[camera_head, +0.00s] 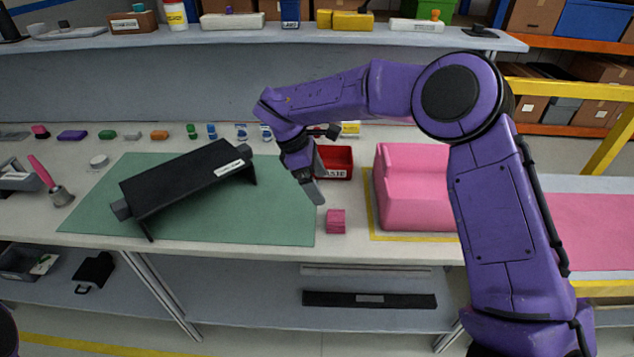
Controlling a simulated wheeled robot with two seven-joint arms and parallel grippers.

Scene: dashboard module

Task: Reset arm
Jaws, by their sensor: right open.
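My right arm comes in from the right and reaches over the workbench. Its gripper (311,188) points down and is open and empty, above the right part of the green mat. A black dashboard module (185,181) lies tilted on the green mat (270,222), to the left of the gripper. A small pink block (336,221) sits on the bench just below and right of the gripper, apart from it. My left gripper is not in view; only a bit of purple shows at the lower left corner.
A red bin (335,162) stands behind the gripper. A large pink block (412,187) stands on the right, partly behind my arm. Several small coloured parts line the bench's back. A shelf (330,35) with boxes runs above. A brush (54,185) lies far left.

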